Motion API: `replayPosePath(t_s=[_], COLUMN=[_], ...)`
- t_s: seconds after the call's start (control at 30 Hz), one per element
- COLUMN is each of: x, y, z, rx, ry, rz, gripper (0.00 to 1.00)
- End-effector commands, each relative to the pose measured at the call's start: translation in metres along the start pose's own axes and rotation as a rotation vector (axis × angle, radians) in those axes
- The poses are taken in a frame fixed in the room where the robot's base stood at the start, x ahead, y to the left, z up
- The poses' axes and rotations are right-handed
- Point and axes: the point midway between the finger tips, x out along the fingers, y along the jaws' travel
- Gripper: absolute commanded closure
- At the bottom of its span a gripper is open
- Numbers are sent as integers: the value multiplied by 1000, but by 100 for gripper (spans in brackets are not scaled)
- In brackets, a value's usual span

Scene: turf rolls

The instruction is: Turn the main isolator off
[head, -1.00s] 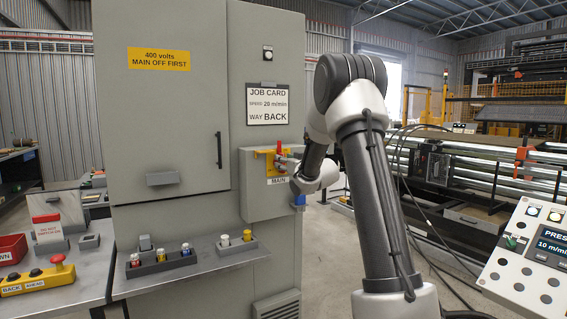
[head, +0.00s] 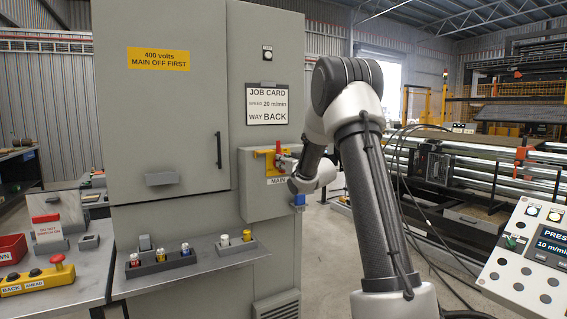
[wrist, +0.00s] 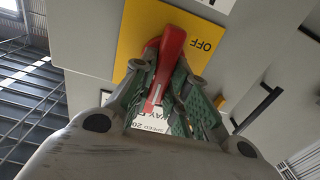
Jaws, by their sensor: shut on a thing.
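The main isolator's red handle (wrist: 166,62) stands in front of a yellow plate (wrist: 135,32) marked OFF in the wrist view. In the head view the red handle (head: 278,147) shows upright above the MAIN label (head: 277,181), on a grey box (head: 250,196) on the cabinet's right side. My gripper (wrist: 168,92) has its green-padded fingers shut on the red handle, one on each side. In the head view my gripper (head: 287,163) reaches the box from the right, and its fingers partly cover the yellow plate.
The grey cabinet (head: 165,95) carries a sign reading "400 volts MAIN OFF FIRST" and a job card (head: 267,104). A shelf (head: 205,266) with several fuses juts out below. A control panel (head: 530,250) stands at right.

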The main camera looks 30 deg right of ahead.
Motion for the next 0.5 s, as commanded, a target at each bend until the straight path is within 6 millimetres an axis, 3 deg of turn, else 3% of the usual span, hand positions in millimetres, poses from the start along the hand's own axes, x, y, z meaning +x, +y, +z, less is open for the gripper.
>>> replayPosePath(t_s=[0.5], x=[0], y=[-5], z=[1], rx=[-385], ry=[0], rz=[0], gripper=[100])
